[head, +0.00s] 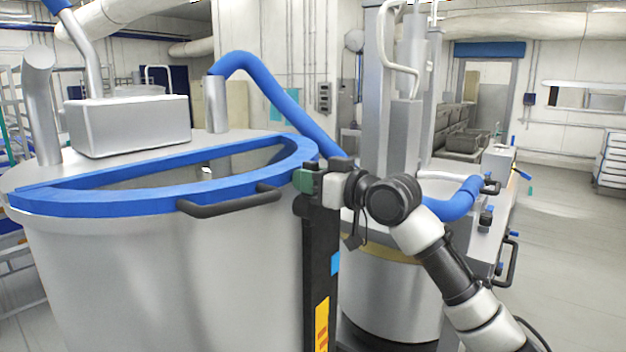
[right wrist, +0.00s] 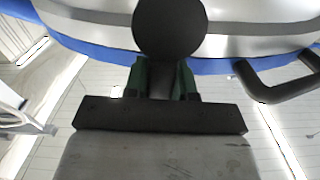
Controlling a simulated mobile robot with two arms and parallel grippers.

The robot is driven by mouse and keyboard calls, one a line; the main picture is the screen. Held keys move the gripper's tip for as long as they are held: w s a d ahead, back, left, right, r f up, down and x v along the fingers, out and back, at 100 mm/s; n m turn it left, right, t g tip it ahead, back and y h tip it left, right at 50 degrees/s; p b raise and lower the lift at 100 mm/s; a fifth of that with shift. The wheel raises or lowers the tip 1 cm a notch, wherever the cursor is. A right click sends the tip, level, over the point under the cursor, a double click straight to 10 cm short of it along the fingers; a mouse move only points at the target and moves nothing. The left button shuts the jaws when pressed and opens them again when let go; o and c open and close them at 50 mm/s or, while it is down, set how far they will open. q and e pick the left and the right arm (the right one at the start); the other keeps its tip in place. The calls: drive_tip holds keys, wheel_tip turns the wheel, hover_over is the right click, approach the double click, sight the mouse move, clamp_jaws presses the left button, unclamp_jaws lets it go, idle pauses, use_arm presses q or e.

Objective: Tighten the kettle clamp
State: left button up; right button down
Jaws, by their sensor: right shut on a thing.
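The kettle (head: 150,270) is a large steel vessel with a blue rim (head: 110,200) around a half-round opening, at the left of the head view. In the right wrist view, a round black knob (right wrist: 170,25), which looks like the clamp's, stands at the blue rim. My right gripper (head: 303,180) is at the right end of the rim. Its green fingers (right wrist: 165,80) are shut on the knob's dark stem, just below the round head. In the head view the gripper hides most of the clamp, so I cannot tell how tight it is. My left gripper is not in view.
A black handle (head: 228,202) sticks out from the kettle's front, close left of my gripper; it also shows in the wrist view (right wrist: 275,82). A second steel vessel (head: 390,300) stands behind my right arm. Floor at right is clear.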

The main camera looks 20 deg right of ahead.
drive_tip(key=shift+s+a+n, duration=0.15)
drive_tip(key=shift+n, duration=0.25)
drive_tip(key=shift+f, duration=0.1)
drive_tip(key=c, duration=0.9)
unclamp_jaws()
drive_tip(key=shift+b+v, duration=2.1)
drive_tip(key=shift+v, duration=3.3)
